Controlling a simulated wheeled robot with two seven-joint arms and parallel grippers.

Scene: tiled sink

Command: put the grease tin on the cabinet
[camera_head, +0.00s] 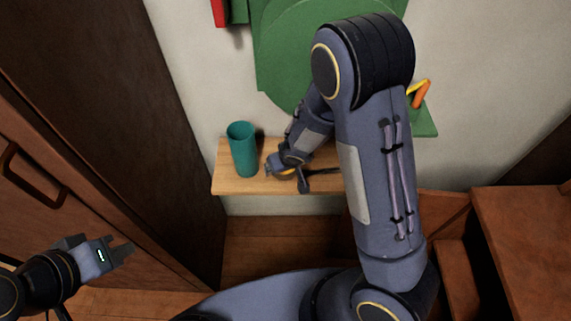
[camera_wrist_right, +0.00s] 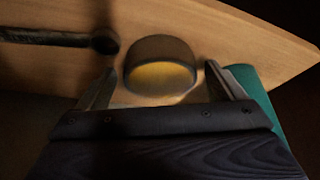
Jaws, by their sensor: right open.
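The grease tin (camera_wrist_right: 160,68), a short round dark tin with a yellowish face, rests on a wooden shelf (camera_wrist_right: 225,35) in the right wrist view. My right gripper (camera_wrist_right: 160,88) is open, with one finger on each side of the tin and a visible gap on both sides. In the head view this gripper (camera_head: 274,168) is low over the shelf (camera_head: 228,182), and I cannot clearly make out the tin there. My left gripper (camera_head: 121,250) is open and empty at the lower left, away from the shelf. Brown wooden furniture (camera_head: 525,240) stands at right; I cannot tell whether it is the cabinet.
A teal cup (camera_head: 243,150) stands upright on the shelf, close to the right gripper. A dark tool (camera_wrist_right: 60,38) lies on the shelf on the tin's other side. A wooden front with a handle (camera_head: 35,178) is at left. My right arm hides part of the shelf.

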